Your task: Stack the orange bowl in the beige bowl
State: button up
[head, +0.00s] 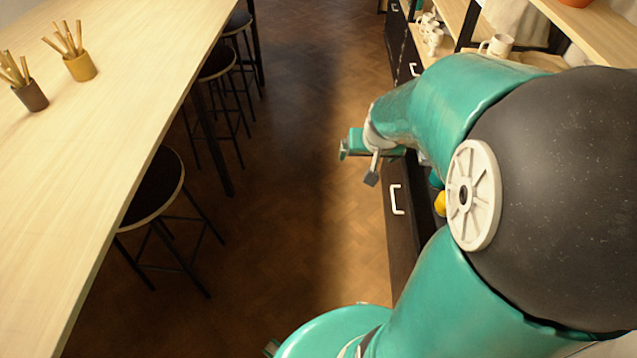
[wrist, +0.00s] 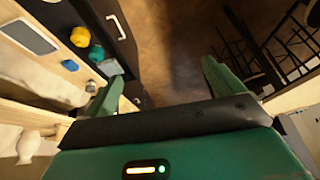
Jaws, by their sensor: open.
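My gripper (head: 357,165) is out over the aisle beside the dark drawers in the head view. In the wrist view its two fingers (wrist: 160,76) stand wide apart with nothing between them, and the brown floor shows beyond. An orange-brown rounded thing (head: 575,2) on the upper right shelf is cut by the top edge of the head view; I cannot tell whether it is the orange bowl. I cannot make out the beige bowl in either view. My arm hides much of the right side.
A long pale table (head: 105,120) with two cups of sticks stands at the left, with dark stools (head: 155,187) beside it. White mugs (head: 497,45) stand on the right shelving. A yellow object (wrist: 80,37) and teal objects lie on the counter above the drawers (head: 400,215). The aisle floor is clear.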

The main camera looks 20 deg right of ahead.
jog(key=s+a+r+n+y, duration=0.1)
jog(key=s+a+r+n, duration=0.1)
jog(key=s+a+r, duration=0.4)
jog(key=s+a+r+n, duration=0.3)
jog(key=s+a+r, duration=0.3)
jog(key=a, duration=0.6)
jog(key=shift+s+y, duration=0.25)
jog(key=shift+y, duration=0.15)
